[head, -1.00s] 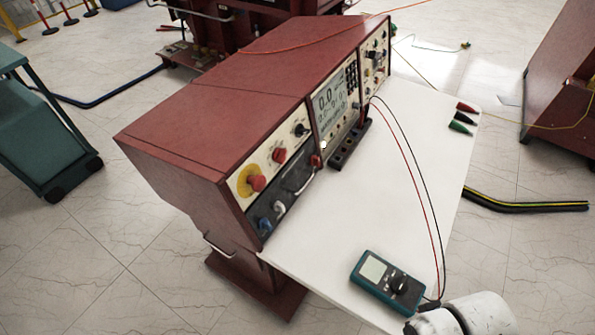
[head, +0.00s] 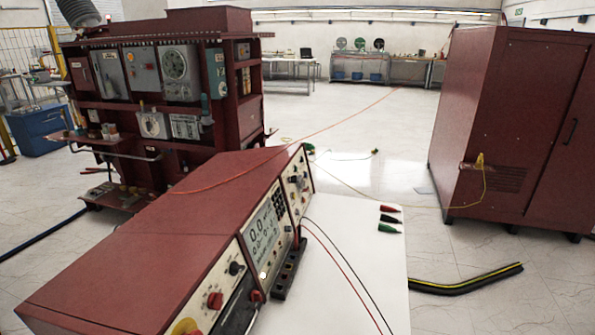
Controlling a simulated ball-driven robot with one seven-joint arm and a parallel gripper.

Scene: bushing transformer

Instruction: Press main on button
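A long dark red control console (head: 190,228) stands at the lower middle of the head view. Its front panel faces right, with a lit display (head: 265,236), a keypad and several knobs. A red button (head: 215,300) and a black knob (head: 236,268) are on the nearer panel. A red button on a yellow disc (head: 187,327) is cut by the bottom edge. A further panel (head: 297,186) with small knobs is at the far end. No label for main on can be read. My gripper is not in view.
A white tabletop (head: 355,240) lies before the panel, with a black socket strip, red and black leads, and clips (head: 389,219). A dark red cabinet (head: 510,130) stands right and a transformer unit (head: 165,100) behind left.

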